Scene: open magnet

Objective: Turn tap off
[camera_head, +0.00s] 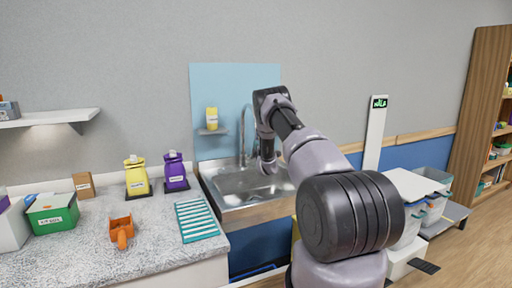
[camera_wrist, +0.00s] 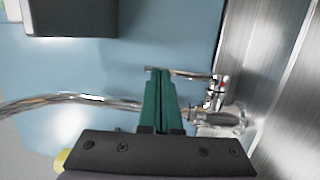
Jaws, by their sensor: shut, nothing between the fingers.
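The chrome tap (camera_head: 243,140) stands at the back of the metal sink (camera_head: 225,188), its curved spout rising beside my arm. In the wrist view the tap's spout (camera_wrist: 75,99) runs off to the left and its body (camera_wrist: 222,119) is at right. The thin lever (camera_wrist: 190,74) extends left from a part with a small red mark. My gripper (camera_wrist: 159,75) shows as two green fingers shut together with nothing between them. Their tips overlap the lever's free end in the picture; I cannot tell whether they touch it. In the head view my arm hides the tap's right side.
A light blue panel (camera_head: 222,85) backs the sink, with a yellow bottle (camera_head: 211,116) on a small ledge. White bins stand right of my arm.

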